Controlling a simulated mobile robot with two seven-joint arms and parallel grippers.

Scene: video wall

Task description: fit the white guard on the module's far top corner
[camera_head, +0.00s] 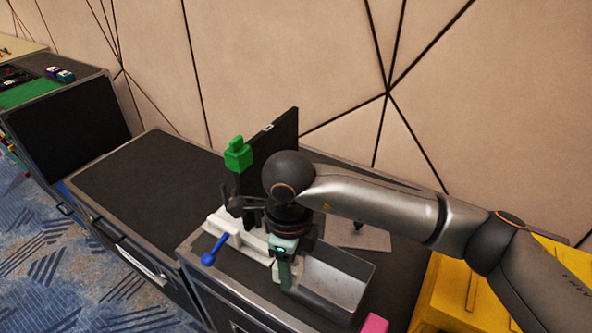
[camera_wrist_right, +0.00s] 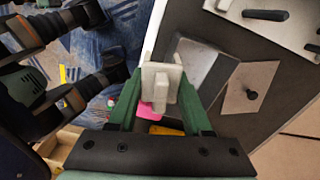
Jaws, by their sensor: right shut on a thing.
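The module is a thin black panel (camera_head: 283,140) standing upright in a white holder (camera_head: 232,238) on the dark cabinet top. A green guard (camera_head: 238,155) sits on its left top corner. My right gripper (camera_head: 284,276) hangs over the left end of a grey tray, to the right of the holder and below the panel's top. In the wrist view the white guard (camera_wrist_right: 160,86) is between the green fingers of my right gripper (camera_wrist_right: 160,98), which is shut on it. My arm hides the panel's lower right part.
The grey tray (camera_head: 335,284) shows no contents. A grey plate with a black peg (camera_head: 365,237) lies behind it. A blue-knobbed lever (camera_head: 212,252) sticks out in front of the holder. A pink block (camera_head: 374,323) and a yellow case (camera_head: 447,291) are at right. The left cabinet top (camera_head: 150,180) is clear.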

